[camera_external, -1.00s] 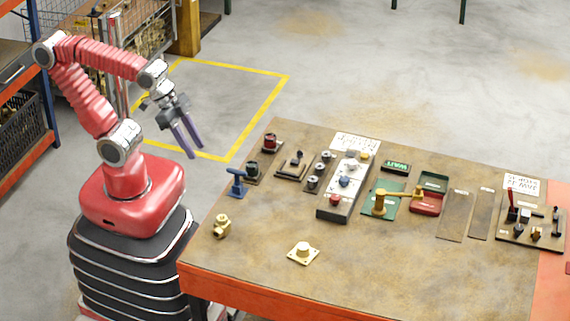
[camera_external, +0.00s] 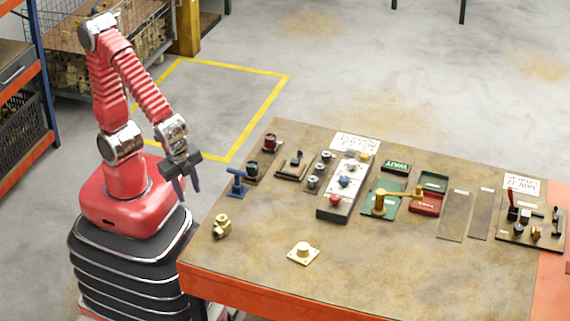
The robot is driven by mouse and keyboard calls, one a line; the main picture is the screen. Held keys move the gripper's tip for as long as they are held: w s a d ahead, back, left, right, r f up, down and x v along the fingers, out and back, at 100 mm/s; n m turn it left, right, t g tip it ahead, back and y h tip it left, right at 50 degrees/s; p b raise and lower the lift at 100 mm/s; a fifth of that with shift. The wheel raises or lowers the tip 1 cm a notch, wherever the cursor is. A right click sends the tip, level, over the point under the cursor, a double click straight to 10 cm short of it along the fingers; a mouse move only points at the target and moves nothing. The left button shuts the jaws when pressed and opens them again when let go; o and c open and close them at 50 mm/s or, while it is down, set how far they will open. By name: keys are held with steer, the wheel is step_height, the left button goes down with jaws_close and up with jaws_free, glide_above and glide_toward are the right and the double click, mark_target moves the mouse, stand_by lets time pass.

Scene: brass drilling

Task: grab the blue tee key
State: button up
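The blue tee key (camera_external: 237,182) stands upright at the left edge of the workbench (camera_external: 330,270), with its crossbar on top. My gripper (camera_external: 187,193) hangs to the left of the tee key, pointing down, off the bench's left edge and apart from the key. Its two dark fingers are spread with a gap between them, and nothing shows in the gap.
A brass fitting (camera_external: 222,226) lies in front of the tee key, and a brass flanged part (camera_external: 303,253) lies farther right. A plate with red and black knobs (camera_external: 266,158) is just behind the key. More panels line the bench's back. The front middle is mostly clear.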

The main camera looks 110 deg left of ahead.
step_height(320, 180, down, 4)
steer(key=m+g+y, duration=0.1)
steer(key=m+y, duration=0.2)
steer(key=m, duration=0.1)
steer(key=m+t+y, duration=0.3)
steer(key=m+y, duration=0.5)
steer(key=m, duration=0.1)
glide_toward(238, 184)
step_height(238, 184, up, 2)
steer(key=d, duration=0.3)
steer(key=shift+s+r, duration=0.2)
steer(key=shift+s, duration=0.1)
steer(key=shift+a, duration=0.15)
steer(key=shift+x, duration=4.05)
steer(key=shift+s+a, duration=0.1)
steer(key=shift+s, duration=0.05)
steer(key=shift+x, duration=2.7)
steer(key=shift+a+r, duration=0.1)
